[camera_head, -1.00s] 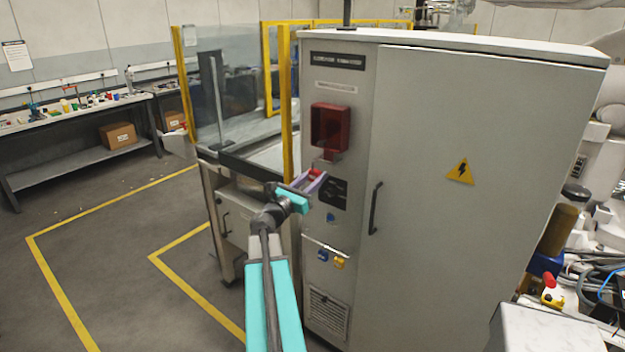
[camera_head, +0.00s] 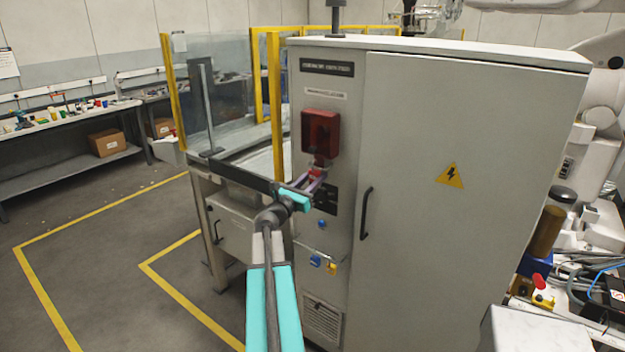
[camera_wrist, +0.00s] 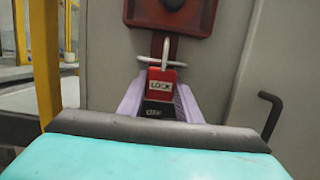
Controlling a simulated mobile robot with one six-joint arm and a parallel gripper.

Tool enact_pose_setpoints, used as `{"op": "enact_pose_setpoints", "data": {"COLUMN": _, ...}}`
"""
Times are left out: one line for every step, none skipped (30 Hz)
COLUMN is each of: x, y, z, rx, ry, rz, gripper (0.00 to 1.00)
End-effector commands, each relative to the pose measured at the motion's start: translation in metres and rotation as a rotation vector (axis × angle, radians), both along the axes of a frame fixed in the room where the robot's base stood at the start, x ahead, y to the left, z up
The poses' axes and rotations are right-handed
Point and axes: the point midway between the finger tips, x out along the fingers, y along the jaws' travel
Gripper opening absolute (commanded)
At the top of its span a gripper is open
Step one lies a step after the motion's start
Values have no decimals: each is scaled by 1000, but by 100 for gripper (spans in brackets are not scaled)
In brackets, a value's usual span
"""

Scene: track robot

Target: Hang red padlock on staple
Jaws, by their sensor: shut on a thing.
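The red padlock (camera_wrist: 161,80), with "LOCK" on its front, is upright between the two lavender fingers of my gripper (camera_wrist: 157,98), which is shut on it. Its pale shackle (camera_wrist: 165,52) points up. The staple (camera_wrist: 146,60), a thin pale loop, sticks out below the red box (camera_wrist: 172,14) on the cabinet. The shackle overlaps the loop in the wrist view; I cannot tell whether it passes through it. In the head view, my gripper (camera_head: 312,184) and the padlock (camera_head: 317,173) are just below the red box (camera_head: 320,132).
The grey cabinet (camera_head: 440,230) has a black door handle (camera_head: 366,212) right of my gripper. A blue padlock (camera_head: 315,261) and a yellow padlock (camera_head: 332,268) hang lower on its panel. A yellow-posted clear fence (camera_head: 230,105) stands left. Floor is open at left.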

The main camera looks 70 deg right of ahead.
Motion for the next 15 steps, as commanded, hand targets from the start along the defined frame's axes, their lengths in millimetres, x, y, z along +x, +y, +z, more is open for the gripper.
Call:
{"op": "enact_pose_setpoints", "data": {"x": -1, "y": -4, "z": 0, "rx": 0, "ry": 0, "rz": -1, "gripper": 8}}
{"op": "enact_pose_setpoints", "data": {"x": -1, "y": -5, "z": 0, "rx": 0, "ry": 0, "rz": -1, "gripper": 8}}
{"op": "enact_pose_setpoints", "data": {"x": -2, "y": -7, "z": 0, "rx": 0, "ry": 0, "rz": -1, "gripper": 8}}
{"op": "enact_pose_setpoints", "data": {"x": -2, "y": -9, "z": 0, "rx": 0, "ry": 0, "rz": -1, "gripper": 8}}
{"op": "enact_pose_setpoints", "data": {"x": -2, "y": -10, "z": 0, "rx": 0, "ry": 0, "rz": -1, "gripper": 8}}
{"op": "enact_pose_setpoints", "data": {"x": -2, "y": -10, "z": -4, "rx": 0, "ry": 0, "rz": 0, "gripper": 8}}
{"op": "enact_pose_setpoints", "data": {"x": -2, "y": -9, "z": -6, "rx": 0, "ry": 0, "rz": 0, "gripper": 8}}
{"op": "enact_pose_setpoints", "data": {"x": -2, "y": -9, "z": -8, "rx": 0, "ry": 0, "rz": 0, "gripper": 8}}
{"op": "enact_pose_setpoints", "data": {"x": -2, "y": -9, "z": -9, "rx": 0, "ry": 0, "rz": 0, "gripper": 8}}
{"op": "enact_pose_setpoints", "data": {"x": -2, "y": -9, "z": -11, "rx": 0, "ry": 0, "rz": 0, "gripper": 8}}
{"op": "enact_pose_setpoints", "data": {"x": -2, "y": -9, "z": -12, "rx": 0, "ry": 0, "rz": 0, "gripper": 8}}
{"op": "enact_pose_setpoints", "data": {"x": -2, "y": -9, "z": -13, "rx": 0, "ry": 0, "rz": 0, "gripper": 8}}
{"op": "enact_pose_setpoints", "data": {"x": -3, "y": -9, "z": -14, "rx": 0, "ry": 0, "rz": 0, "gripper": 8}}
{"op": "enact_pose_setpoints", "data": {"x": -3, "y": -9, "z": -14, "rx": 0, "ry": 0, "rz": 0, "gripper": 8}}
{"op": "enact_pose_setpoints", "data": {"x": -3, "y": -9, "z": -15, "rx": 0, "ry": 0, "rz": 0, "gripper": 8}}
